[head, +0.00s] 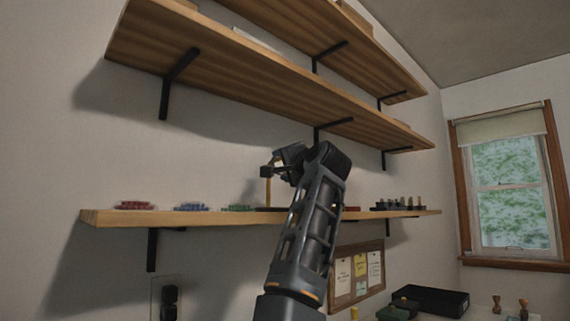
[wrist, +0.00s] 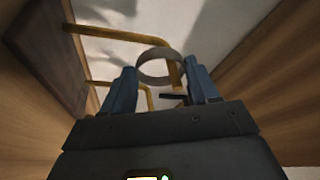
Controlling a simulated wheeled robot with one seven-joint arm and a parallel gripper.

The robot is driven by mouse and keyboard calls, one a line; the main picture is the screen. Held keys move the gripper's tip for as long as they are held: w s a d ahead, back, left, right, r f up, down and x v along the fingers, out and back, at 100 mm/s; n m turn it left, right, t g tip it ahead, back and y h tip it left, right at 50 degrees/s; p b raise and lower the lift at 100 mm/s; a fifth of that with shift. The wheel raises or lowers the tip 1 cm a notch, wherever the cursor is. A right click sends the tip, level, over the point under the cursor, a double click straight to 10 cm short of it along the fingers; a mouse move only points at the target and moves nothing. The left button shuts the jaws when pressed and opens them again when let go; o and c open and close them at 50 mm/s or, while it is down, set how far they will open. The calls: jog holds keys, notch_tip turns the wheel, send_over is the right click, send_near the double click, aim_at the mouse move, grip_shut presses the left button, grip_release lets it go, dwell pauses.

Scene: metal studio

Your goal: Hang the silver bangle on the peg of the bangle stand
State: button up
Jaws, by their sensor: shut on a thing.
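My gripper (head: 271,168) is raised above the middle shelf, beside the upper part of the bangle stand (head: 268,192). In the wrist view the two fingers of my gripper (wrist: 162,84) are shut on the silver bangle (wrist: 142,61), a grey ring held at the fingertips. The stand shows there as a dark base (wrist: 45,50) with brass-coloured bars (wrist: 110,34). One bar bends close beside or behind the bangle's right side. I cannot tell whether the bangle is around it. The bangle is too small to make out in the head view.
The shelf (head: 105,217) also holds red (head: 134,205), blue (head: 192,206) and green (head: 238,207) clusters at left and dark items (head: 395,205) at right. Another shelf (head: 230,75) hangs overhead on black brackets. A black tray (head: 436,300) stands lower right.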

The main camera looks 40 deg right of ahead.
jog(key=o, duration=1.1)
jog(key=shift+o, duration=0.2)
jog(key=shift+s, duration=0.1)
jog(key=v, duration=0.7)
jog(key=shift+s, duration=0.3)
jog(key=shift+s+a+f, duration=0.1)
jog(key=shift+a+f, duration=0.05)
